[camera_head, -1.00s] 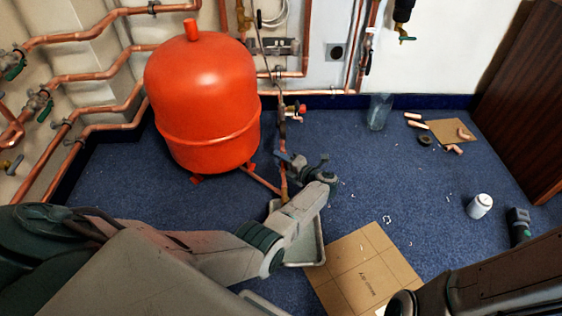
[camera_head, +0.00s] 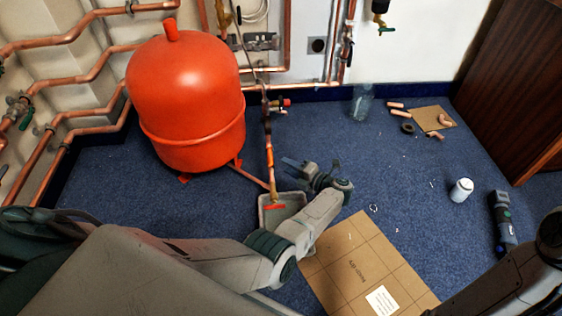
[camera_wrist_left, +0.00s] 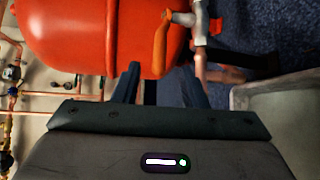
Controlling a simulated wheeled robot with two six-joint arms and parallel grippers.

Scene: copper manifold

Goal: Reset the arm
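My left gripper (camera_head: 302,168) is in the head view, above the floor just right of a vertical copper pipe (camera_head: 269,160). In the left wrist view its two fingers (camera_wrist_left: 162,88) are spread apart with nothing between them. Beyond the fingers, that view shows the red tank (camera_wrist_left: 75,40), a valve with an orange lever (camera_wrist_left: 161,42) and part of a grey tray (camera_wrist_left: 265,92). My left forearm partly covers the tray in the head view (camera_head: 264,214). My right arm enters at the lower right; its gripper is out of view.
The red tank (camera_head: 185,100) stands left of the pipe. A cardboard sheet (camera_head: 350,262) lies in front. A white can (camera_head: 461,190), a dark tool (camera_head: 502,220), a clear container (camera_head: 361,102) and copper fittings (camera_head: 445,120) are on the right. Blue carpet between is mostly clear.

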